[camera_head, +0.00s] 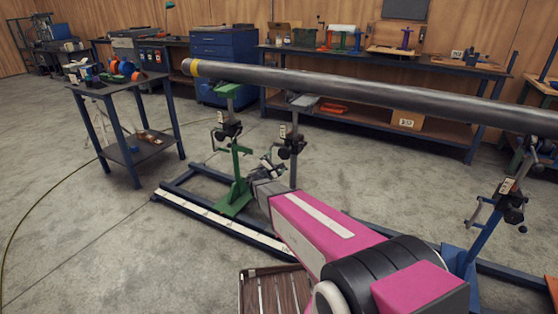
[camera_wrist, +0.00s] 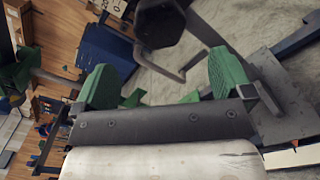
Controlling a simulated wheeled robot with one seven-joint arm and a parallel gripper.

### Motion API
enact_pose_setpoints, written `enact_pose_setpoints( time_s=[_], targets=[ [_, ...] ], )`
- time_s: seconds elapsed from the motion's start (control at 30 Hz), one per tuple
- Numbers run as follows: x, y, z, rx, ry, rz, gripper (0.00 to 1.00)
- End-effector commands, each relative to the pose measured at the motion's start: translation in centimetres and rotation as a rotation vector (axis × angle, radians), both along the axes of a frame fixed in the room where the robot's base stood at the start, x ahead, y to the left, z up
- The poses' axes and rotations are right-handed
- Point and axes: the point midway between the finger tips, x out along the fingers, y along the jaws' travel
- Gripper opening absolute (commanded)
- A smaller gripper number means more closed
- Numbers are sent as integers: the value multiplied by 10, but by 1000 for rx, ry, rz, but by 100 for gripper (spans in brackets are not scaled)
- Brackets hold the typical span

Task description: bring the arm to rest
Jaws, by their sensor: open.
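My arm (camera_head: 318,232), magenta and grey, reaches forward from the lower right in the head view. My gripper (camera_head: 267,165) is small there, low below the pipe and just right of the green stand. In the wrist view my gripper (camera_wrist: 166,80) shows two green fingers spread wide apart, with nothing held between them. A dark clamp part (camera_wrist: 160,22) and a bent grey handle (camera_wrist: 183,68) show beyond the fingers. I cannot tell whether the fingers touch anything.
A long grey pipe (camera_head: 370,92) with a yellow band at its left end runs across above the gripper. The green stand (camera_head: 236,170), a grey stand (camera_head: 291,150) and a blue stand (camera_head: 480,235) rise below it. A side table (camera_head: 118,88) stands left; floor between is clear.

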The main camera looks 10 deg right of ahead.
Motion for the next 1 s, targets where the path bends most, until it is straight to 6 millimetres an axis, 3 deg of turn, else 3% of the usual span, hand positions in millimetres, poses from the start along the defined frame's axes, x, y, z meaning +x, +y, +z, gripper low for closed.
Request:
enact_pose_setpoints(
  time_s=[0.57,0.77,1.0],
  targets=[
    [-13,3,0,16,0,-12,98],
    [-40,-32,-3,187,1,-135,98],
    [-102,-84,-19,558,3,-408,98]
  ],
)
